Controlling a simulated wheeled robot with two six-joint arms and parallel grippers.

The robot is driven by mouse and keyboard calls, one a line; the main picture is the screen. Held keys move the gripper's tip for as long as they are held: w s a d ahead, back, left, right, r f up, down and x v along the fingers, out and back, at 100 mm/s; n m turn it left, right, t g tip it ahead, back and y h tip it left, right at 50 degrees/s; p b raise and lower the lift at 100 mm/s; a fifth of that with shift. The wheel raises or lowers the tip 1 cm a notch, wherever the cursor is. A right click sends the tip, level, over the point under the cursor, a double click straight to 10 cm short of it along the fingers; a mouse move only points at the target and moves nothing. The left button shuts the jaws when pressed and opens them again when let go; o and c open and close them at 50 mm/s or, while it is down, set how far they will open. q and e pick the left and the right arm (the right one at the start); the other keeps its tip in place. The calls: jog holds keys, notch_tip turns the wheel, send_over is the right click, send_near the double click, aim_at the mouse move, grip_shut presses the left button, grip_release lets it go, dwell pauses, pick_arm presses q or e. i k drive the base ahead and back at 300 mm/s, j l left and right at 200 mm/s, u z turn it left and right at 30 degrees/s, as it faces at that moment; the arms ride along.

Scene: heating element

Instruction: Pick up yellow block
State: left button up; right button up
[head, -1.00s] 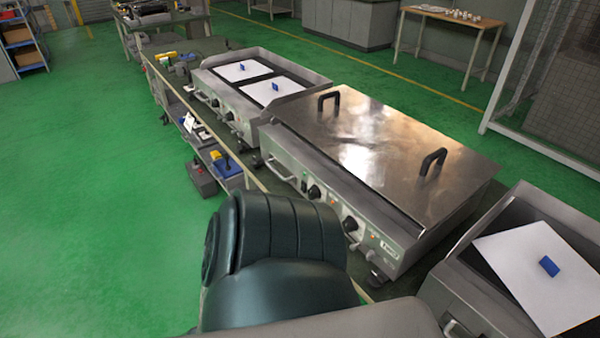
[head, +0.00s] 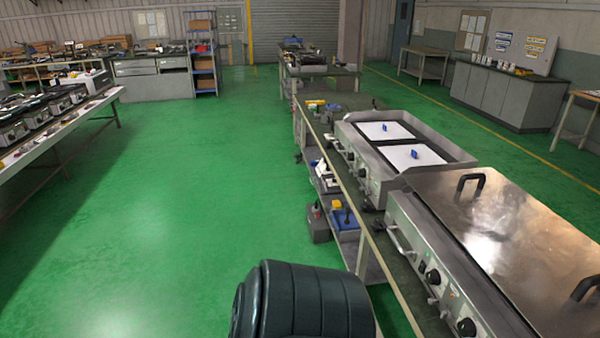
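A small yellow block-like thing (head: 336,205) shows on the lower shelf of the long bench, right by a blue item (head: 346,219). Another yellow thing (head: 312,105) lies on the bench top farther back. Both are small in the head view, and I cannot tell which is the yellow block. Neither of my grippers is in view. A dark rounded part at the bottom seems to be mine.
The long bench (head: 397,285) carries a closed steel griddle (head: 500,235) and an open double heating unit (head: 455,158) with white plates. A table with several appliances (head: 75,125) stands at the left. The green floor (head: 190,210) between them is clear.

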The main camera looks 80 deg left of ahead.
aim_at(336, 204)
jog(key=i+u, duration=0.15)
jog(key=u, duration=2.05)
jog(key=k, duration=0.05)
